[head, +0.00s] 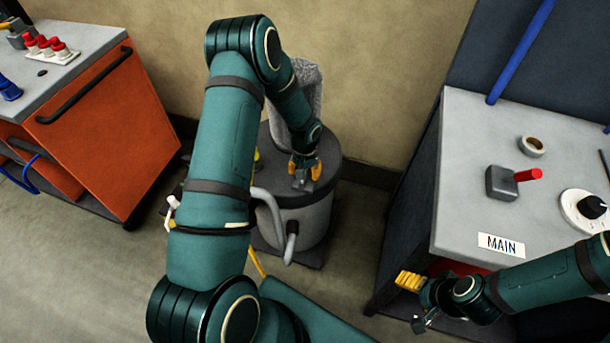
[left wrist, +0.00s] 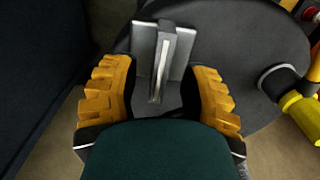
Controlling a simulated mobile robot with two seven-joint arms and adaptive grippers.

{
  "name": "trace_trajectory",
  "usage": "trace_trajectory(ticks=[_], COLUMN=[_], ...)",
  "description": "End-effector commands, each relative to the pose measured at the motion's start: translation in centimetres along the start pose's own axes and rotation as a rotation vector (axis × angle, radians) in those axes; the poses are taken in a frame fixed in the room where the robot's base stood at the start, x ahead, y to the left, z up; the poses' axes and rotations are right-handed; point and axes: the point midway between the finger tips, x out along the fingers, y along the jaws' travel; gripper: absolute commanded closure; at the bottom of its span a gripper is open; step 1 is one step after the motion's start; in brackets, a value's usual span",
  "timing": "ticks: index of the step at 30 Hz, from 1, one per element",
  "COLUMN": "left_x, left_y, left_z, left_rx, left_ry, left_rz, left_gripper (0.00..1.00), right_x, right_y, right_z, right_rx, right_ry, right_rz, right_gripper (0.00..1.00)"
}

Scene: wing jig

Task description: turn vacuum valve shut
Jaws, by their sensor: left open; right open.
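A grey valve block with a thin pale lever (left wrist: 158,68) sits on the dark lid of a grey drum (head: 306,228). The lever points along the view, toward my wrist. My left gripper (head: 304,170) is over the lid; in the left wrist view its open yellow fingers (left wrist: 160,80) stand on both sides of the lever, with a gap on each side. In the head view the block (head: 301,180) is partly hidden by the fingers. My right gripper (head: 415,302) is open and empty, low in front of the right bench.
A grey hose (head: 270,215) runs down the drum's side. A yellow fitting (left wrist: 303,108) is right of the valve. An orange cabinet (head: 110,145) stands left. The right bench (head: 465,130) carries a red-handled lever (head: 502,182), a tape roll (head: 531,146) and a MAIN label (head: 501,245).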

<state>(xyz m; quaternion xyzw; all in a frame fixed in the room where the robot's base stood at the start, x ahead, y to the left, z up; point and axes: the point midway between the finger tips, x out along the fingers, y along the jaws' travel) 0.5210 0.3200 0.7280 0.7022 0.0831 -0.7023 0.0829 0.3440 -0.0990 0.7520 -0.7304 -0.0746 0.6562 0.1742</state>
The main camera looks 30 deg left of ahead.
Motion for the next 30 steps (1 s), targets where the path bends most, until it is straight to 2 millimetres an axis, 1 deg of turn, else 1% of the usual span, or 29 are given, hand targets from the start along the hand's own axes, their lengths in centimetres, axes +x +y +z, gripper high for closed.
trace_trajectory(ticks=[1,4,14,15,17,18,19,30], left_x=[0.61,1.2,1.42,1.42,1.42,1.41,1.41,1.47], left_y=[-0.02,-0.03,-0.02,-0.01,-0.01,-0.01,-0.01,0.0], left_z=[0.0,0.03,0.01,0.01,0.01,0.01,0.01,0.03], left_rx=[0.0,0.0,-0.001,-0.001,-0.001,-0.001,-0.001,0.023], left_ry=[-0.001,-0.001,0.0,0.0,0.0,0.0,0.0,0.0], left_rz=[0.0,0.0,0.0,0.0,0.0,0.0,0.0,0.001], left_gripper=[0.55,0.55,0.55,0.59,0.8,0.94,1.0,1.0], right_x=[0.14,0.21,0.21,0.21,0.21,0.21,0.21,0.3], right_y=[0.05,0.08,0.07,0.07,0.07,0.08,0.08,0.11], right_z=[-0.03,-0.05,-0.07,-0.07,-0.07,-0.07,-0.07,-0.07], right_rx=[0.0,0.0,0.0,0.0,0.0,0.0,0.0,0.0], right_ry=[0.001,0.002,0.002,0.002,0.002,0.002,0.002,0.002], right_rz=[0.0,0.0,0.0,0.0,0.0,0.0,0.0,0.0], right_gripper=[0.29,0.29,0.29,0.29,0.29,0.29,0.29,0.29])
